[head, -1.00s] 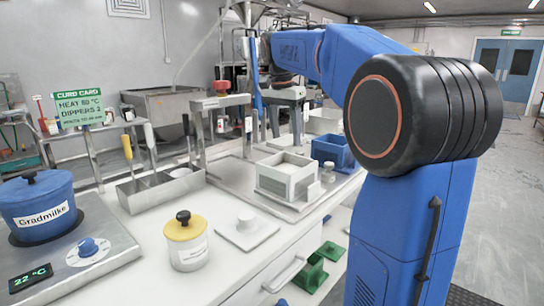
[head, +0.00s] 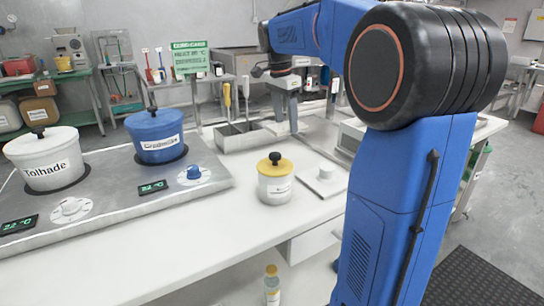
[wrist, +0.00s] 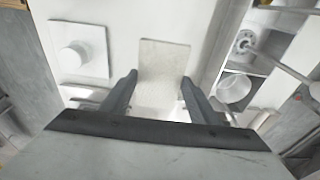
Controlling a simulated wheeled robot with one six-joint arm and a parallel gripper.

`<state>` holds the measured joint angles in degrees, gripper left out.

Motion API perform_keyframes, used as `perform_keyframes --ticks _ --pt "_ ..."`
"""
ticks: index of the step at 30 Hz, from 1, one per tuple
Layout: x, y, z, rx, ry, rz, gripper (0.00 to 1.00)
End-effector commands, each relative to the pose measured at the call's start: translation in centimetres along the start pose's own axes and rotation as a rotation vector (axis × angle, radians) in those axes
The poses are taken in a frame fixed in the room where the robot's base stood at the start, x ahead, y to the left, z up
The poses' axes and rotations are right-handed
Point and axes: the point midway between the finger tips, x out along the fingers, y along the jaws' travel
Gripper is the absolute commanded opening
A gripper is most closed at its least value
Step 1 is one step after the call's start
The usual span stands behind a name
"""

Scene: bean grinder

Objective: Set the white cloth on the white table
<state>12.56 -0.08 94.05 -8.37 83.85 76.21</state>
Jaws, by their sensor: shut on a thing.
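The white cloth (wrist: 164,60) shows in the wrist view as a pale, slightly textured rectangle between my fingers. My gripper (wrist: 159,77) is shut on it, with one dark finger at each side. The cloth's near part is hidden or blurred. I cannot make out the cloth in the head view. The white table (head: 190,240) is the long pale worktop across the front of the head view. A white surface also lies beneath the cloth in the wrist view; I cannot tell whether they touch.
A hot plate (head: 215,178) carries a white pot (head: 45,165) and a blue pot (head: 155,140). The worktop's front strip is clear.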

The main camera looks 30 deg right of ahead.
Motion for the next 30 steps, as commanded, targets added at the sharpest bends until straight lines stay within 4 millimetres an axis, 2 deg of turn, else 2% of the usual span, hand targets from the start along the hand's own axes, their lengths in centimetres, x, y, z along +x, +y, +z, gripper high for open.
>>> perform_keyframes --ticks 9,17,24,30 --pt "4.9 0.1 0.8 0.0 0.0 0.003 0.34" --pt "6.6 0.1 1.0 0.0 0.0 0.003 0.34" --pt "9.3 0.1 1.4 0.0 0.0 0.002 0.34" --pt "9.4 0.1 1.4 0.0 0.0 0.001 0.34"
